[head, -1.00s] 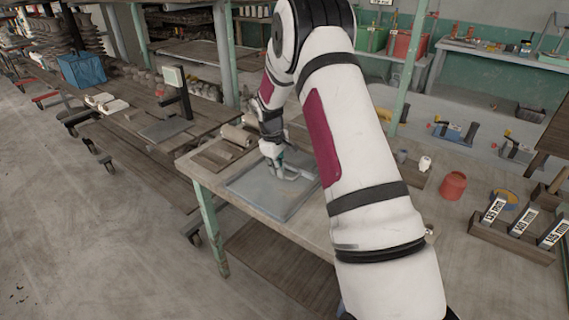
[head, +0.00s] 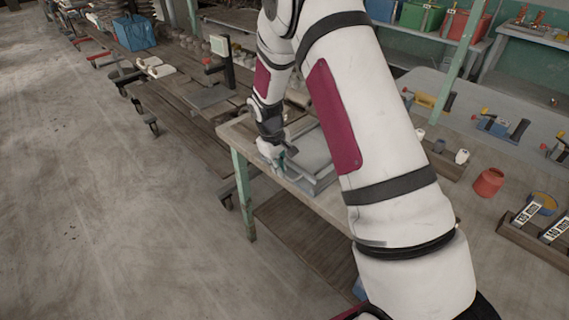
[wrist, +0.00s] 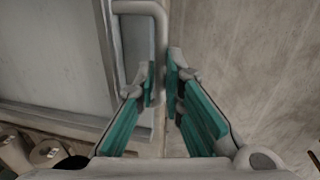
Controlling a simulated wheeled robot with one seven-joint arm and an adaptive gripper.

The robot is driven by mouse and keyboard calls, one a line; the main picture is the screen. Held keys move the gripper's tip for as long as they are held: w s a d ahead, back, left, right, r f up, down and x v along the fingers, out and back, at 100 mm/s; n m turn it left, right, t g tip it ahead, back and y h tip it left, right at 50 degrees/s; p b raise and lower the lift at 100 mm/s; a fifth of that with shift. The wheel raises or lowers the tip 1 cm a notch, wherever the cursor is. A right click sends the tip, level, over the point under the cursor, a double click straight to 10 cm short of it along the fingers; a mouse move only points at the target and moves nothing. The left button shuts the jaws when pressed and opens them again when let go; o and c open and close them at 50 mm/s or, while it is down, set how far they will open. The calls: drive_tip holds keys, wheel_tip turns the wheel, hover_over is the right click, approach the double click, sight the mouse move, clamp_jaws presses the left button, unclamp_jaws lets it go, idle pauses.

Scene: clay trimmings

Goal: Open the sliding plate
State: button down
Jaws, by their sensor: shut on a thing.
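A flat grey box-like unit (head: 322,178) lies on the worktable, with a paler grey panel (head: 312,148) inside its rim. In the wrist view the grey panel (wrist: 50,45) and its raised frame fill the left, with a narrow blue-grey strip beside it. A bent grey bar handle (wrist: 158,22) stands at that strip and runs down between my fingers. My gripper (head: 280,160) is at the unit's left side, near the table's edge. Its teal-padded fingers (wrist: 161,80) are shut on the handle. My arm hides part of the unit; how far the plate stands open I cannot tell.
The worktable (head: 232,130) has its edge close to my gripper, with open floor (head: 100,220) to the left. A long bench (head: 170,115) with a scale stands behind. A red cup (head: 489,182) and small pots are right of my arm.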

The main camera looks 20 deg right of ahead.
drive_tip(key=c, duration=1.7)
unclamp_jaws()
drive_tip(key=r, duration=0.4)
drive_tip(key=a+r, duration=0.1)
drive_tip(key=r, duration=0.3)
drive_tip(key=a+r, duration=0.1)
drive_tip(key=r, duration=0.3)
drive_tip(key=shift+s+a, duration=0.1)
drive_tip(key=shift+s, duration=0.3)
